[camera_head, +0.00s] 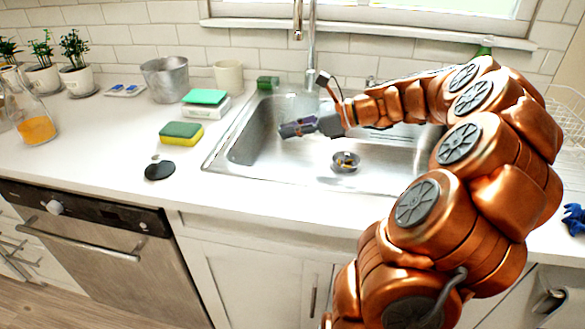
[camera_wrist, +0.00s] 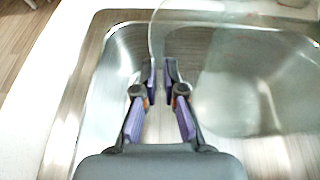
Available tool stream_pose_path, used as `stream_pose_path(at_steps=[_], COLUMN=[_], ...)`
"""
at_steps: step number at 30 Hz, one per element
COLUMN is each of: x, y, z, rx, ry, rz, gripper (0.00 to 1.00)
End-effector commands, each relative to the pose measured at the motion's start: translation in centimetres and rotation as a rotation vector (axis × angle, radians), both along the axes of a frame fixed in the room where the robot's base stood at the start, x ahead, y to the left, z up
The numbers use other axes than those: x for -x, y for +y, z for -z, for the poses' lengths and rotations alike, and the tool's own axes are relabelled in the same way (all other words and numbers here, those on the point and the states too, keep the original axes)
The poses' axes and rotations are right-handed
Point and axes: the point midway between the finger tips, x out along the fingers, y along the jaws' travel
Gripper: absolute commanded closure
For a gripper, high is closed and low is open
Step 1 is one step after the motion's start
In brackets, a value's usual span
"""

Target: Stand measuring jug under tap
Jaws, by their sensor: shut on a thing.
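The measuring jug (camera_wrist: 235,95) is clear and see-through. In the wrist view it fills the right side, and its near wall passes between my fingertips. My gripper (camera_wrist: 160,82) is shut on that wall. In the head view my gripper (camera_head: 297,128) reaches over the left part of the sink, fingers pointing left; the jug is hard to make out there. The tap (camera_head: 312,50) rises behind the sink, with its spout end (camera_head: 297,30) hanging above and behind my gripper. I cannot tell whether the jug's base touches the sink floor.
The steel sink (camera_head: 232,150) has a drain (camera_head: 345,161) right of my gripper. A yellow-green sponge (camera_head: 181,134), a black disc (camera_head: 160,171), a teal-topped box (camera_head: 205,103) and a metal bucket (camera_head: 165,79) stand on the left counter. A dark green block (camera_head: 268,83) sits at the sink's back edge.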

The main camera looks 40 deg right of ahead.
Motion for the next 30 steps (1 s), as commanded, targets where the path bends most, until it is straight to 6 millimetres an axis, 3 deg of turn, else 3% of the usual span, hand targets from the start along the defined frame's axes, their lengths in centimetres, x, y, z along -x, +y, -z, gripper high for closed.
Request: stream_pose_path(at_steps=[15,22,30], x=[0.0,0.0,0.0], y=[0.1,0.1,0.1], z=[6.7,8.1,11.2], rx=[-0.001,-0.002,-0.001], ry=[0.0,0.001,0.001], rz=[-0.001,-0.002,-0.001], gripper=[1.0,1.0,1.0])
